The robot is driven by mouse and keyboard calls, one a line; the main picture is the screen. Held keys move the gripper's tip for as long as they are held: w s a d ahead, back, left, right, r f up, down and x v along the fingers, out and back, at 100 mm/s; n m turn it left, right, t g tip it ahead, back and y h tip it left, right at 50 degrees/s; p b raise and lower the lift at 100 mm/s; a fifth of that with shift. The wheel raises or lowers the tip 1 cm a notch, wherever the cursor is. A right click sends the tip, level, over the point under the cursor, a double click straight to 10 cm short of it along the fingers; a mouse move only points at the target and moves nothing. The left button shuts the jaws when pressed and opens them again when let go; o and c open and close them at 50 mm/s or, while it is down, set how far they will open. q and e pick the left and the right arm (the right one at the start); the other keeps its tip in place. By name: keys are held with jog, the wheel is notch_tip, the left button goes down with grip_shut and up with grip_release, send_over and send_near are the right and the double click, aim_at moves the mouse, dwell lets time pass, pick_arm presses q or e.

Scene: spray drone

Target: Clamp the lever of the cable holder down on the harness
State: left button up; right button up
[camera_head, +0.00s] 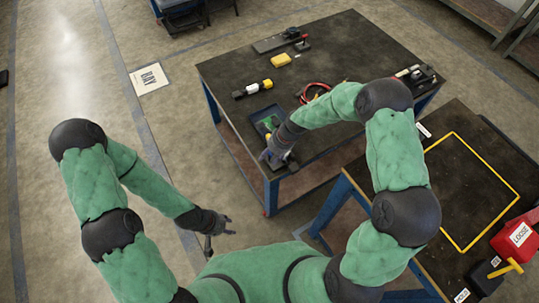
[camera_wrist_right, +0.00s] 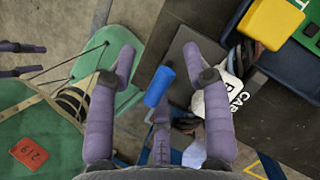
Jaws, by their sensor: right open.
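The lever of the cable holder shows in the right wrist view as a blue grip (camera_wrist_right: 158,87) on a thin rod. It lies between the spread fingers of my right gripper (camera_wrist_right: 160,75), which is open; I cannot tell whether they touch it. The holder's dark grey plate (camera_wrist_right: 187,48) is beside it, with a white label (camera_wrist_right: 238,92) partly hidden by a finger. Dark strands (camera_wrist_right: 240,58) run near the label; I cannot tell whether they are the harness. In the head view my right gripper (camera_head: 276,158) is at the table's front edge. My left gripper (camera_head: 221,229) is open and empty, away from the table.
A blue tray (camera_head: 254,116) with a green board and yellow part is close to my right gripper.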

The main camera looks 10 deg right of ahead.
grip_shut()
jog(key=shift+d, duration=0.1)
jog(key=shift+w+d+f+g+y, duration=0.15)
jog(key=shift+d+y, duration=0.1)
jog(key=shift+y, duration=0.35)
jog(key=shift+w+d+f+g+y, duration=0.15)
jog(key=shift+d+y, duration=0.1)
jog(key=shift+y, duration=0.35)
jog(key=shift+w+d+r+m+g+y+b, duration=0.15)
jog(key=shift+d+g+y+b, duration=0.15)
jog(key=shift+y, duration=0.45)
jog(key=shift+w+d+f+m+g+y+b, duration=0.15)
jog(key=shift+d+g+y+b, duration=0.1)
jog(key=shift+y, duration=0.5)
jog(key=shift+r, duration=0.15)
grip_release()
